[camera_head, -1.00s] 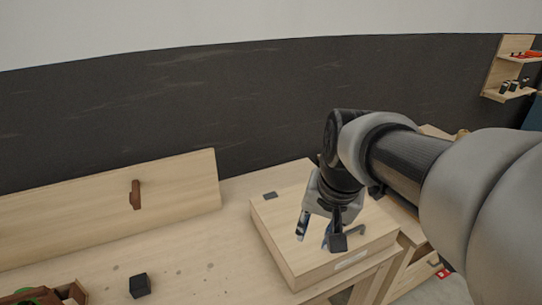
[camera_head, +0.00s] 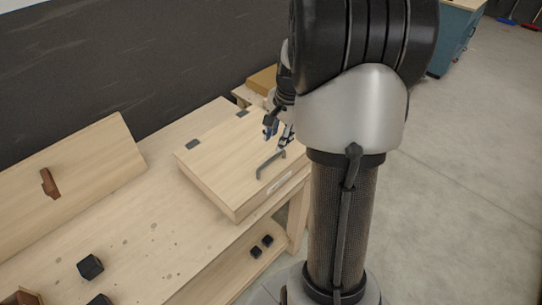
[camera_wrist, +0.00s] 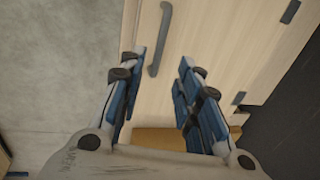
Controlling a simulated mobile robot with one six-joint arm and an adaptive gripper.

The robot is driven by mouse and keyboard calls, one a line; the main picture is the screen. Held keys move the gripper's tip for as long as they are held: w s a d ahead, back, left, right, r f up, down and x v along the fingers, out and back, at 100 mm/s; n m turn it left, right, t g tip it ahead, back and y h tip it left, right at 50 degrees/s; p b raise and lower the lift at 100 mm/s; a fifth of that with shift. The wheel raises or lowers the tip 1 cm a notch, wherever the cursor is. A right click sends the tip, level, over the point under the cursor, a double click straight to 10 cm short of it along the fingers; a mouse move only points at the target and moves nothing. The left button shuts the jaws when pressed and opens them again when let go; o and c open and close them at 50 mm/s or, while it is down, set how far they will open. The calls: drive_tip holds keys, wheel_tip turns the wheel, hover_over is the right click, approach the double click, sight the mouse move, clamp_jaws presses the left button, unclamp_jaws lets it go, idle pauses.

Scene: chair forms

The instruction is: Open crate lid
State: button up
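The crate is a low, light-wood box (camera_head: 229,204) on the workbench, with its flat lid (camera_head: 215,165) closed. A grey bar handle (camera_head: 263,170) is on the lid near the front edge, and two dark hinges (camera_head: 193,144) are along the back edge. In the wrist view my gripper (camera_wrist: 157,78) is open and empty. The handle (camera_wrist: 159,42) lies ahead, roughly between the finger lines. Whether the fingers touch the lid is unclear.
The workbench top (camera_head: 150,205) is mostly bare left of the crate. Black blocks (camera_head: 90,266) lie at its front left. A wooden board with a brown knob (camera_head: 49,183) stands at the back. A yellowish box (camera_head: 262,80) is behind the crate. Open floor (camera_head: 460,170) is at right.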

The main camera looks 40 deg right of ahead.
sight(272, 158)
drive_tip(key=f, duration=0.3)
drive_tip(key=w+f+b, duration=0.1)
drive_tip(key=f, duration=0.2)
drive_tip(key=w+f+b, duration=0.1)
drive_tip(key=f, duration=0.2)
drive_tip(key=shift+a+f, duration=0.1)
drive_tip(key=shift+f, duration=0.1)
clamp_jaws()
idle(0.4)
